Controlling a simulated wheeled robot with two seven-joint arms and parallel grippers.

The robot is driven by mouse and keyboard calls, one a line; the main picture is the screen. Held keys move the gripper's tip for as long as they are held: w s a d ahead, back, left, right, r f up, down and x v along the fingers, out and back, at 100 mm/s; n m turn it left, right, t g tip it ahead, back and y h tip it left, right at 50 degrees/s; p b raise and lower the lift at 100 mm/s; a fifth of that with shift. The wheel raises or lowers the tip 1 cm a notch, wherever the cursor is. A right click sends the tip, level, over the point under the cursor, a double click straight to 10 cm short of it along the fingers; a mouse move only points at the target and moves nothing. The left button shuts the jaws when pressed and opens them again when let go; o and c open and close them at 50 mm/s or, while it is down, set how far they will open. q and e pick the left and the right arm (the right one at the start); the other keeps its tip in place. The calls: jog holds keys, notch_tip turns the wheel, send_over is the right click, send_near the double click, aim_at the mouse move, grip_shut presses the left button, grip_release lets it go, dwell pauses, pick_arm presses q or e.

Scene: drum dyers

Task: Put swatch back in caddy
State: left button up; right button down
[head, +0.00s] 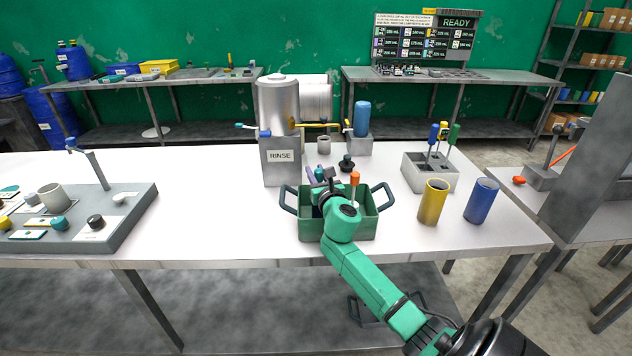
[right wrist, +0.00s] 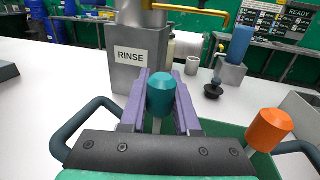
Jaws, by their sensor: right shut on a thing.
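The green caddy (head: 370,226), an open box with two dark side handles, stands on the white table in front of the rinse station. My right gripper (head: 316,174) is over the caddy's far left part. In the right wrist view its purple fingers (right wrist: 161,100) are shut on a teal-topped swatch (right wrist: 162,92), held upright by a thin stem. The swatch's lower end is hidden, so I cannot tell whether it touches the caddy. An orange-topped swatch (head: 355,178) stands upright in the caddy; it also shows in the right wrist view (right wrist: 269,131). My left gripper is out of view.
The grey RINSE station (head: 280,160) stands close behind the caddy. To the right are a grey block (head: 416,177) with several coloured-topped pieces, a yellow cup (head: 433,203) and a blue cup (head: 481,202). A grey panel (head: 125,223) lies left. White table is clear between panel and caddy.

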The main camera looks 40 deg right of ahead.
jog(key=shift+f, duration=0.65)
jog(key=c, duration=0.6)
grip_release()
jog(key=shift+c, duration=0.2)
jog(key=v, duration=1.2)
